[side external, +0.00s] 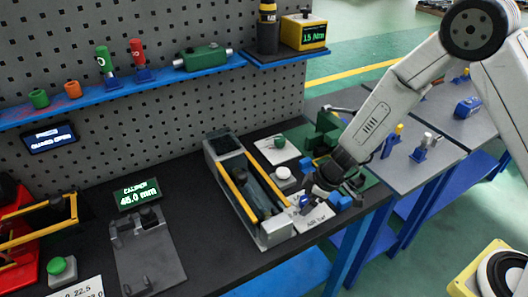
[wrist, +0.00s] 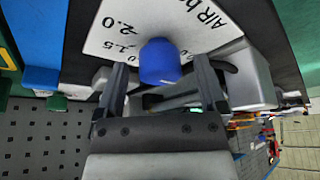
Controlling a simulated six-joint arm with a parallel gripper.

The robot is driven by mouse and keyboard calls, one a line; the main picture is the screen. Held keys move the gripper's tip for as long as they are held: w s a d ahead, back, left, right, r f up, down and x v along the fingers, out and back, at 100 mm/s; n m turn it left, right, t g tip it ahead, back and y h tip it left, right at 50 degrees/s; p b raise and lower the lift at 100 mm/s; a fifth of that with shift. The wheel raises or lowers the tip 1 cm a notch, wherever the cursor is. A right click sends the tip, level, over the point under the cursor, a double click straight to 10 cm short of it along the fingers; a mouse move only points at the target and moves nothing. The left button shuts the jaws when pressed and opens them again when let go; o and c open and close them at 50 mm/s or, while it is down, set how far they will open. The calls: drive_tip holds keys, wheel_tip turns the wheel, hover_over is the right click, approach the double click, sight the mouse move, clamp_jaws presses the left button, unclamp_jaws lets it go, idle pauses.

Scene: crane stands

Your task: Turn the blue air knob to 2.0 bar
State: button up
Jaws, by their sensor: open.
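The blue air knob (wrist: 160,62) stands between the two fingers of my gripper (wrist: 160,72) in the wrist view. The fingers are open, one on each side, with a visible gap to the knob. Behind it is a white dial card (wrist: 125,35) printed with "AIR", "2.0" and "1.5"; part of the scale is hidden by the knob. I cannot read the knob's pointer. In the side view my gripper (side external: 316,190) is low over the card (side external: 318,217) at the bench's front edge, and mostly hides the knob.
A grey fixture with yellow rails (side external: 262,205) stands just left of my gripper. Blue blocks (side external: 340,202) and a green machine (side external: 318,135) are close on the right and behind. A white button (side external: 283,173) is near. A caliper display (side external: 137,194) stands farther left.

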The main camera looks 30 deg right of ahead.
clamp_jaws()
drive_tip(key=shift+a+r+m+t+h, duration=0.1)
drive_tip(key=shift+m+t+h, duration=0.25)
drive_tip(key=shift+m, duration=0.85)
drive_tip(key=shift+m+t+h, duration=0.15)
drive_tip(key=shift+m+h, duration=0.3)
drive_tip(key=shift+m, duration=0.75)
unclamp_jaws()
drive_tip(key=shift+n+g+y, duration=0.5)
drive_tip(key=shift+n+y, duration=0.3)
drive_tip(key=shift+n, duration=1.6)
